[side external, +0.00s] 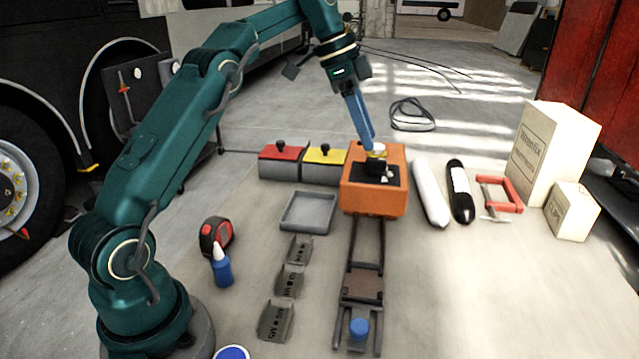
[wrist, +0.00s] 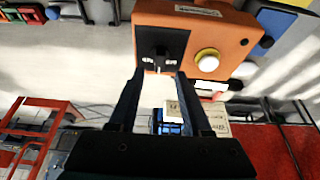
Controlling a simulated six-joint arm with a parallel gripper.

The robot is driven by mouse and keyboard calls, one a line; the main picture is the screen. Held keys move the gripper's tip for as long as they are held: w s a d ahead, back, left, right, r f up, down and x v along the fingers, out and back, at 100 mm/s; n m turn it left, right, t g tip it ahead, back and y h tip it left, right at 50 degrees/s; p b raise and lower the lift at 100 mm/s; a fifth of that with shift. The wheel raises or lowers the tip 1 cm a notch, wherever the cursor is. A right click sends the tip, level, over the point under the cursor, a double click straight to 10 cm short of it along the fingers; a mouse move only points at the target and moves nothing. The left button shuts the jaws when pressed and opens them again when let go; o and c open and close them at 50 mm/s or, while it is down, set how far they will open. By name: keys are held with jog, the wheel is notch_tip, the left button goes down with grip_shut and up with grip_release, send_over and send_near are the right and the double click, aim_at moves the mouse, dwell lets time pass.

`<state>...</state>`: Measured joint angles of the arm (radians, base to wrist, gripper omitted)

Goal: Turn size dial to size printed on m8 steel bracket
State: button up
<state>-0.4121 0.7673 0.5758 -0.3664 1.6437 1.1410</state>
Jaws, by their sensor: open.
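The orange box (side external: 372,200) carries a black panel (side external: 363,172) with the size dial. In the wrist view the dial (wrist: 158,58) is a black knob on the panel, just beyond and between my fingertips; its marks are too small to read. My gripper (side external: 371,140) is open and points down at the top of the box. In the wrist view its two fingers (wrist: 160,74) stand apart with nothing between them. Three grey metal brackets, (side external: 299,249), (side external: 289,281) and (side external: 274,321), lie in a row on the table. Their printing is not readable, so I cannot tell which is m8.
A pale round button (wrist: 207,60) sits beside the panel. A red-lidded bin (side external: 282,160) and yellow-lidded bin (side external: 324,162) stand left of the box, behind a grey tray (side external: 308,211). A rail (side external: 362,285) extends in front. White and black cylinders (side external: 430,190) lie right.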

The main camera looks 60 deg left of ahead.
aim_at(376, 159)
jog(key=shift+x, duration=2.3)
grip_shut()
